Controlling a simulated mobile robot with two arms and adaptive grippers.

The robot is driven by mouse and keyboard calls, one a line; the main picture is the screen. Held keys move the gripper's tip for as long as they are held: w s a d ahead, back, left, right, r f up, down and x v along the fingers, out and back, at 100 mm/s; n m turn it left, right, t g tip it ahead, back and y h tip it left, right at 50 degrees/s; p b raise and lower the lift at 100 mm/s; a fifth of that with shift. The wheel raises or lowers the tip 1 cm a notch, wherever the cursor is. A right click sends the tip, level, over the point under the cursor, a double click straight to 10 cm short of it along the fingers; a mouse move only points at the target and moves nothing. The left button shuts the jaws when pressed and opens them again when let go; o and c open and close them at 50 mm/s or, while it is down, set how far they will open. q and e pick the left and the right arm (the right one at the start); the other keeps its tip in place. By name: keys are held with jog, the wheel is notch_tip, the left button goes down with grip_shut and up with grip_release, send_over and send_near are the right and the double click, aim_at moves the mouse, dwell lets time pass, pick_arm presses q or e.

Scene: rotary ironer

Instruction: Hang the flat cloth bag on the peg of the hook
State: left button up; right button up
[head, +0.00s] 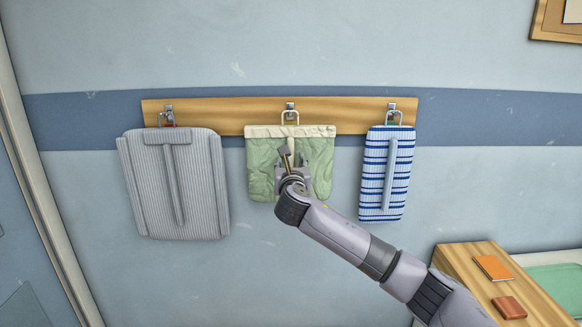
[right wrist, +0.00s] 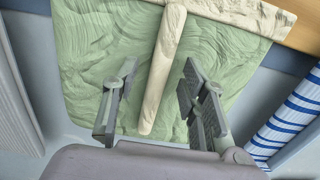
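A flat green cloth bag (head: 262,175) with a cream top band hangs flat against the wall at the middle hook (head: 290,106). A ring shows above its band at the hook; how it sits on the peg is too small to tell. A cream strip (right wrist: 160,75) runs down the bag's front. My right gripper (head: 289,164) is in front of the bag. In the right wrist view its fingers are open, one on each side of the strip, with gaps to both. My left gripper is not in view.
A grey ribbed bag (head: 200,190) hangs at the left hook and a blue-and-white striped one (head: 374,180) at the right hook, both on the same wooden board (head: 220,112). A wooden cabinet (head: 470,262) with an orange book (head: 493,268) stands at lower right.

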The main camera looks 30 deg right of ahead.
jog(key=v, duration=1.2)
jog(key=w+f+m+g+y, duration=0.2)
jog(key=f+m, duration=0.1)
jog(key=f, duration=1.2)
jog(key=w+f+m+g+y, duration=0.1)
jog(key=f+m+g+y, duration=0.15)
jog(key=f, duration=1.25)
jog(key=s+a+f+m+g+y+b, duration=0.1)
jog(key=s+f+m+g, duration=0.15)
jog(key=s+f, duration=0.6)
jog(key=s+a+f+m+g+y, duration=0.1)
jog(key=s+f+m, duration=0.25)
jog(key=f, duration=1.05)
jog(key=s+a+f+m+g+y+b, duration=0.1)
jog(key=s+f+m, duration=0.4)
jog(key=f, duration=0.6)
jog(key=s+a+f+m+g, duration=0.1)
jog(key=s+a+f+m, duration=0.2)
jog(key=s, duration=1)
jog(key=s+a+f+m+g+y, duration=0.1)
jog(key=s+a+f+m, duration=0.3)
jog(key=s+f, duration=0.5)
jog(key=s+a+f+m+g+y, duration=0.1)
jog(key=s+a+f+m+g, duration=0.2)
jog(key=s, duration=1.4)
notch_tip(320, 180, down, 3)
jog(key=shift+s+a+f+m, duration=0.1)
jog(key=shift+s+a+m, duration=0.3)
jog(key=shift+a, duration=0.4)
